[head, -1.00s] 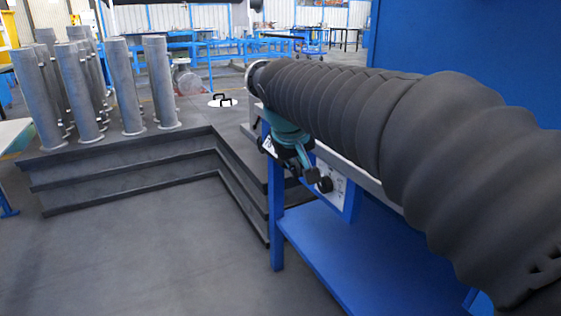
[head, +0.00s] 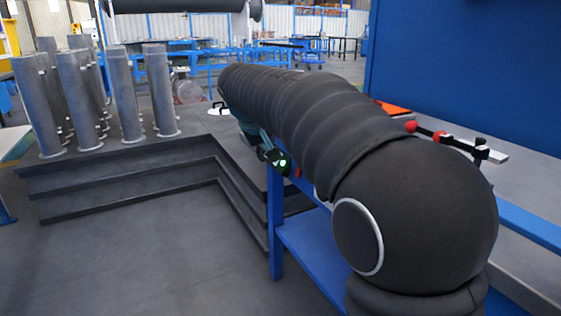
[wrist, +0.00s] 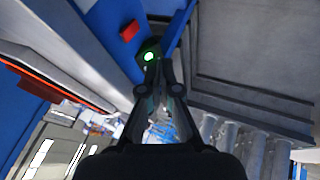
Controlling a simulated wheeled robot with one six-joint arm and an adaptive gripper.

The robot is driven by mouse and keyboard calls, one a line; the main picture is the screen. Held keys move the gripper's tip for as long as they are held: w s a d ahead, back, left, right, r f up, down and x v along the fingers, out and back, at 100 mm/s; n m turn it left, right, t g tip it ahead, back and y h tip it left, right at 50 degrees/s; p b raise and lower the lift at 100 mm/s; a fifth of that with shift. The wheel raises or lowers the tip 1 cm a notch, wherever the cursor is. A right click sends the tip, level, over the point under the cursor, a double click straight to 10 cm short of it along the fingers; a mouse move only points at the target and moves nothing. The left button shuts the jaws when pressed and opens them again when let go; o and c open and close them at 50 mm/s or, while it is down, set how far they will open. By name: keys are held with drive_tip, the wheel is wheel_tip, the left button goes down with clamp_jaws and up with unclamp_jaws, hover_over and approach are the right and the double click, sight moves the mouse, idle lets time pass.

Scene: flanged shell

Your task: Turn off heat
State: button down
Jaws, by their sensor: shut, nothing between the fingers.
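My gripper (wrist: 154,82) is shut and empty in the wrist view, its fingertips together at a small dark part with a lit green light (wrist: 149,57). The green light also shows in the head view (head: 283,163), beside the gripper's dark end. I cannot tell whether the fingertips touch the dark part. A red block (wrist: 130,31) sits on the blue panel (wrist: 102,27) close by. In the head view my arm covers most of the bench's front, and no knob or label shows clearly.
The blue bench (head: 277,215) has a grey top with an orange-red piece (head: 392,107) and a red-and-black clamp-like part (head: 440,136). Grey upright cylinders (head: 120,95) stand on a stepped platform (head: 110,185) at the left. Floor is clear in front of the platform.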

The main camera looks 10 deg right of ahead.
drive_tip(key=w+d+f, duration=0.5)
drive_tip(key=d+f, duration=0.1)
drive_tip(key=f, duration=0.2)
drive_tip(key=shift+w+d+f, duration=0.15)
drive_tip(key=shift+w+d, duration=0.1)
drive_tip(key=shift+d, duration=0.05)
